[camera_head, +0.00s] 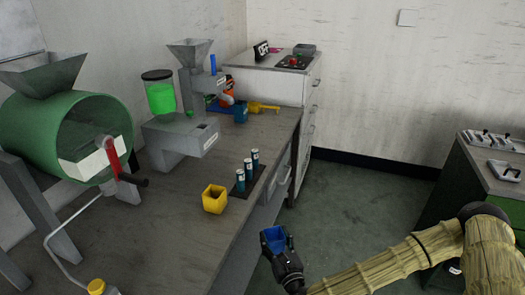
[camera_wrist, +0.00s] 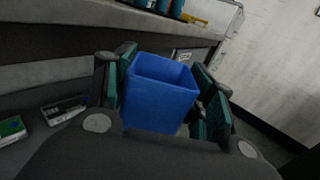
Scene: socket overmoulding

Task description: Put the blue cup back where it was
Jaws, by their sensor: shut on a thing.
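The blue cup (camera_head: 273,238) is a small square open-topped cup. My gripper (camera_head: 280,245) is shut on it and holds it upright or nearly so, off the right front edge of the workbench, above the floor. In the wrist view the blue cup (camera_wrist: 160,92) sits between the two finger pads of my gripper (camera_wrist: 163,98), its open top visible and its inside looking empty. A yellow cup (camera_head: 214,199) of like shape stands on the workbench (camera_head: 175,235) near its front edge.
Several dark cylinders (camera_head: 248,168) stand on a black strip beside the yellow cup. A hopper machine (camera_head: 180,140), a green drum (camera_head: 75,135) and a blue container (camera_head: 240,113) are farther back. A yellow scoop (camera_head: 263,107) lies near the far end. A drawer cabinet (camera_head: 310,95) stands behind.

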